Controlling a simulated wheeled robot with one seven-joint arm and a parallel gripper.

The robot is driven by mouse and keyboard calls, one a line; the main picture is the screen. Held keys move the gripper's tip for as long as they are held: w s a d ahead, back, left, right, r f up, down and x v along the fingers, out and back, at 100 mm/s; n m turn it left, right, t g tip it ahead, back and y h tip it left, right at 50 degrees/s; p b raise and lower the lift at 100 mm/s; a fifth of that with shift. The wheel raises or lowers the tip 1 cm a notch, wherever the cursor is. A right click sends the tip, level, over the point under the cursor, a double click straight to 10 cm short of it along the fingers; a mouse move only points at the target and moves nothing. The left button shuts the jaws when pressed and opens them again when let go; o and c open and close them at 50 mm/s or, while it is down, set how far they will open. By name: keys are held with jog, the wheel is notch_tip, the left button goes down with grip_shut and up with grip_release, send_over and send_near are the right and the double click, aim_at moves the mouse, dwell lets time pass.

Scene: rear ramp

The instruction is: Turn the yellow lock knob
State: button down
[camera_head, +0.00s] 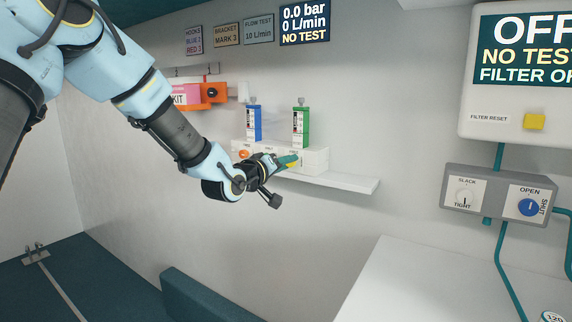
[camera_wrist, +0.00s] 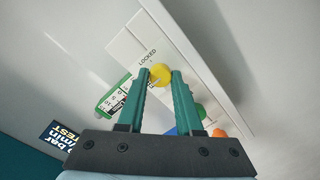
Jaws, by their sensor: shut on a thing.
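The yellow lock knob (camera_wrist: 160,73) sits on the white panel (camera_wrist: 122,42) below the "LOCKED" label in the wrist view. My gripper (camera_head: 289,161) has its green fingers on either side of the knob and is shut on it. In the head view only a small bit of yellow shows at the fingertips, on the front of the white housing (camera_head: 314,160). The fingers hide part of the knob, and which way it is turned cannot be told.
A blue cartridge (camera_head: 254,124) and a green cartridge (camera_head: 301,127) stand on the housing. An orange knob (camera_head: 244,154) is at its left end. A white shelf (camera_head: 345,182) juts out below. A grey valve box (camera_head: 482,199) is on the wall at right.

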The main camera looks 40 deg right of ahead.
jog(key=c, duration=0.6)
grip_release()
jog(key=b+v, duration=0.2)
jog(key=v, duration=0.8)
jog(key=shift+a, duration=0.4)
